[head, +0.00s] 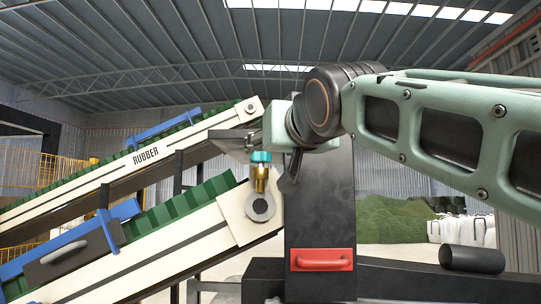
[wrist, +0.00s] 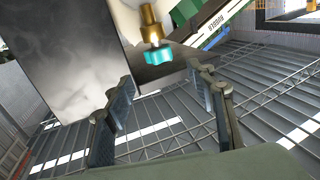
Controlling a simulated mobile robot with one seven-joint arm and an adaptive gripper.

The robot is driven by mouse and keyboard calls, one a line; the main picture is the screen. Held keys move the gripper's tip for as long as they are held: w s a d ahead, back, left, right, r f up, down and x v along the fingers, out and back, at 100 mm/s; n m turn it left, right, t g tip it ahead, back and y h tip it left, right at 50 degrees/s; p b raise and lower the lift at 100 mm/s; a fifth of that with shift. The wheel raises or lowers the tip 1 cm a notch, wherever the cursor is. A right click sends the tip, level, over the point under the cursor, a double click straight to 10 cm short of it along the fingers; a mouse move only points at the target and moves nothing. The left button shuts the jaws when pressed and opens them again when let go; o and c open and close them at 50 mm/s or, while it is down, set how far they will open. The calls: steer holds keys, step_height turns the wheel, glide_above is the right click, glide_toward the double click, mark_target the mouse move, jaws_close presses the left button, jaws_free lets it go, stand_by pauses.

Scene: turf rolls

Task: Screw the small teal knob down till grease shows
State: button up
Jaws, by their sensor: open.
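The small teal knob (head: 261,156) sits on top of a brass grease cup (head: 261,178), above a round bearing end (head: 260,208) on the lower conveyor. The knob also shows in the wrist view (wrist: 158,55), with the brass body (wrist: 151,24) beyond it. My gripper (wrist: 164,88) is open and empty. In the wrist view its two dark fingers stand left and right of the knob, which appears a little beyond the fingertips. I see no finger touching it. In the head view my wrist is close above and right of the knob. No grease is visible.
Two sloping conveyors with green belts run at left, the upper one (head: 160,148) marked RUBBER. A dark post (head: 320,215) with a red handle (head: 322,260) stands right of the knob. A black cylinder (head: 472,259) lies at lower right.

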mark_target(260, 157)
steer(key=p+x, duration=0.3)
steer(key=x, duration=0.6)
steer(key=shift+w+a+p, duration=0.15)
steer(key=shift+w+p, duration=0.15)
steer(key=shift+p, duration=0.1)
steer(key=c, duration=1.2)
steer(key=shift+o, duration=0.2)
steer(key=b, duration=0.3)
steer(key=shift+a+f+h, duration=0.2)
steer(key=shift+f+h, duration=0.05)
steer(key=shift+h, duration=0.05)
steer(key=m+h+b, duration=0.1)
steer(key=b, duration=0.1)
steer(key=shift+f+b, duration=0.1)
steer(key=shift+b, duration=0.25)
